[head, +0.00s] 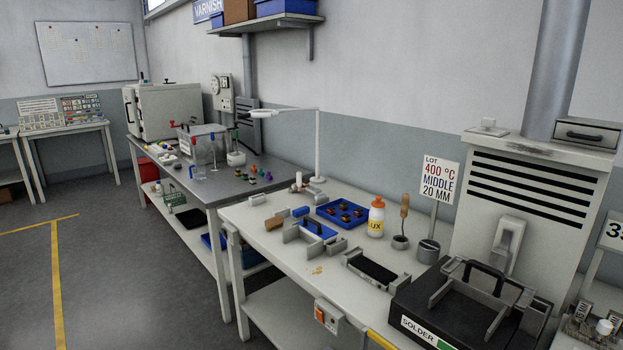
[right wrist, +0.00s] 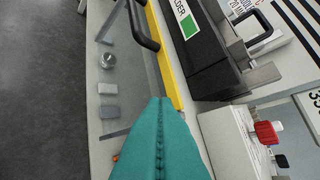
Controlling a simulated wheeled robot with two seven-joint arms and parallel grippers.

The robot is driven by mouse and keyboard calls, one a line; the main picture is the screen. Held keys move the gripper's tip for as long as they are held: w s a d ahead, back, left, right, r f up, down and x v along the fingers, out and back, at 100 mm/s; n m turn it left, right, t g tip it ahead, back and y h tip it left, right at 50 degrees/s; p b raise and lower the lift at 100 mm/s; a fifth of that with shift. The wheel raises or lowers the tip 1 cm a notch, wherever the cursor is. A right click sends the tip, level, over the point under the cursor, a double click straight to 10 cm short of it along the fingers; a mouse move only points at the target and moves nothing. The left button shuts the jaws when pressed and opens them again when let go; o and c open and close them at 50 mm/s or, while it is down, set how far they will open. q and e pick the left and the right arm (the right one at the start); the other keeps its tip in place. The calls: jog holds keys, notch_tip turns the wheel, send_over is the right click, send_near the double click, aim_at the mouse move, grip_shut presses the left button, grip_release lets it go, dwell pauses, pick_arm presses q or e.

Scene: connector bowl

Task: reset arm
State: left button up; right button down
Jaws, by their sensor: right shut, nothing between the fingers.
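My right gripper (right wrist: 160,103) shows in the right wrist view as two teal fingers pressed together, with nothing between them. It points along the yellow edge strip (right wrist: 166,60) of the bench, left of the black solder unit (right wrist: 205,70). I cannot tell how high above the bench it is. In the head view neither gripper shows. My left gripper is in no view.
The head view shows the solder unit (head: 415,308) on the near bench, with a blue tray (head: 345,213), a flux bottle (head: 376,218) and a small pot (head: 428,251) behind it. A red knob (right wrist: 267,132) stands right of my fingers. The floor (head: 120,270) at left is clear.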

jog(key=s+a+f+m+g+y, duration=0.3)
jog(key=s+a+f+m+g, duration=0.25)
jog(key=s+a+g, duration=0.55)
notch_tip(320, 180, down, 25)
jog(key=s+t, duration=0.1)
jog(key=s, duration=0.1)
jog(key=s+d+f, duration=0.2)
jog(key=s+f, duration=0.6)
jog(key=s+d+f+g, duration=0.1)
jog(key=s+f, duration=0.7)
jog(key=f, duration=0.1)
jog(key=shift+s+d, duration=0.35)
jog(key=shift+f+m, duration=0.1)
jog(key=shift+m, duration=0.15)
